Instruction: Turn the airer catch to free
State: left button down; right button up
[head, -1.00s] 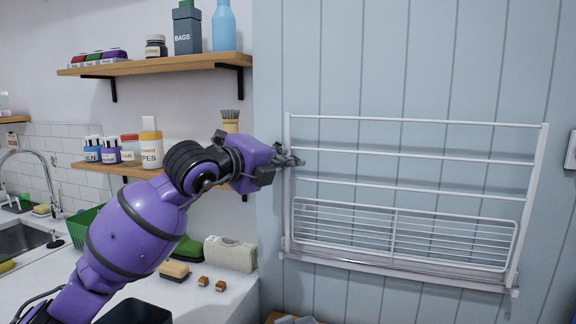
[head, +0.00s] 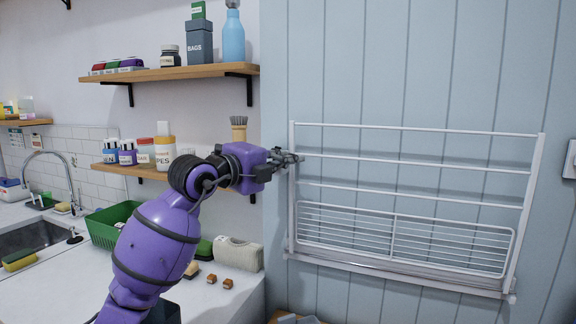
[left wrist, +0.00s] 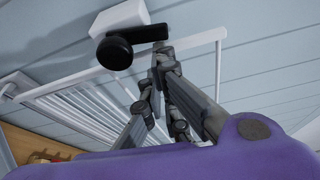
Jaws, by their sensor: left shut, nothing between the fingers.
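The white wall airer (head: 415,161) hangs folded against the blue panelled wall in the head view. My left gripper (head: 298,159) is at its left upright, and the fingers hide part of that upright. In the left wrist view my left gripper (left wrist: 160,52) is shut and empty. A black catch (left wrist: 116,52), with a round knob and a short bar, shows just beyond the fingertips there. The bar's end is close to the fingertips; I cannot tell whether they touch. A white block (left wrist: 120,17) is beside the catch. In the head view I cannot make out the catch. My right gripper is not in view.
Shelves with jars, bottles and a brush (head: 239,128) stand left of the airer, close to my left arm. Below are a counter with a green basket (head: 108,225), a sink (head: 30,236) and sponges. A wall switch (head: 570,158) is at the far right.

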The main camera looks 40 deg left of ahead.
pick_arm(q)
jog(key=shift+r+n+p, duration=0.45)
jog(key=shift+n, duration=0.05)
jog(key=shift+a+t, duration=0.15)
jog(key=shift+t, duration=0.15)
jog(key=shift+f, duration=0.15)
